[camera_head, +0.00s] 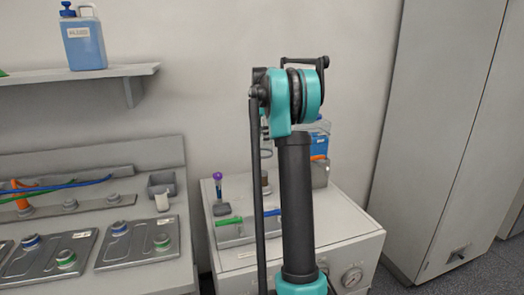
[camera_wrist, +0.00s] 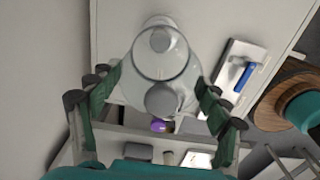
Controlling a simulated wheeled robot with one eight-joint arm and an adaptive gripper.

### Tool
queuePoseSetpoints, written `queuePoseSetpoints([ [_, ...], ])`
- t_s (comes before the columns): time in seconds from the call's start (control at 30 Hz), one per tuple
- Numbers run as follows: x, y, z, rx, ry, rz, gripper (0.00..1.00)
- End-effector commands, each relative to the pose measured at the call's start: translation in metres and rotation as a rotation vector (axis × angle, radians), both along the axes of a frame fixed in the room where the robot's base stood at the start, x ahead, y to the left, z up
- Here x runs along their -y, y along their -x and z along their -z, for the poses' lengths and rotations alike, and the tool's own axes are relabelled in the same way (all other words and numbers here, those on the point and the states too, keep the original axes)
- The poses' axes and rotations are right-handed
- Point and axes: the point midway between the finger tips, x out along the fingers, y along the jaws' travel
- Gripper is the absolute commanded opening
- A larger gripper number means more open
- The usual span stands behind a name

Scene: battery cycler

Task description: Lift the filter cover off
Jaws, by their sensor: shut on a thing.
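A clear, rounded vessel with a grey round knob, which looks like the filter cover (camera_wrist: 180,78), sits between the fingers of my gripper (camera_wrist: 157,86) in the wrist view. The dark green fingers close on its two sides. A second grey round shape shows through or beyond the clear wall near the top. I cannot tell whether the cover rests on something below or is clear of it. In the head view my own teal and black arm stands in front of the bench unit and hides my gripper and the cover.
A white bench unit (camera_head: 345,235) with a gauge carries a green-handled piece (camera_head: 230,221), a purple-topped item (camera_head: 218,178) and a blue box (camera_head: 319,145). Metal trays (camera_head: 137,241) lie on the left bench. A blue bottle (camera_head: 84,43) stands on the shelf. A tall cabinet (camera_head: 435,130) is at right.

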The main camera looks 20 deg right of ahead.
Motion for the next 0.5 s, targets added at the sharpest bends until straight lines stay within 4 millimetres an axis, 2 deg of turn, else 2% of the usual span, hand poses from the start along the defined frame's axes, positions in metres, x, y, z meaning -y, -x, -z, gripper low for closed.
queuePoseSetpoints([
  [0.5,0.000,0.000,-0.058,0.000,0.000,0.000,0.30],
])
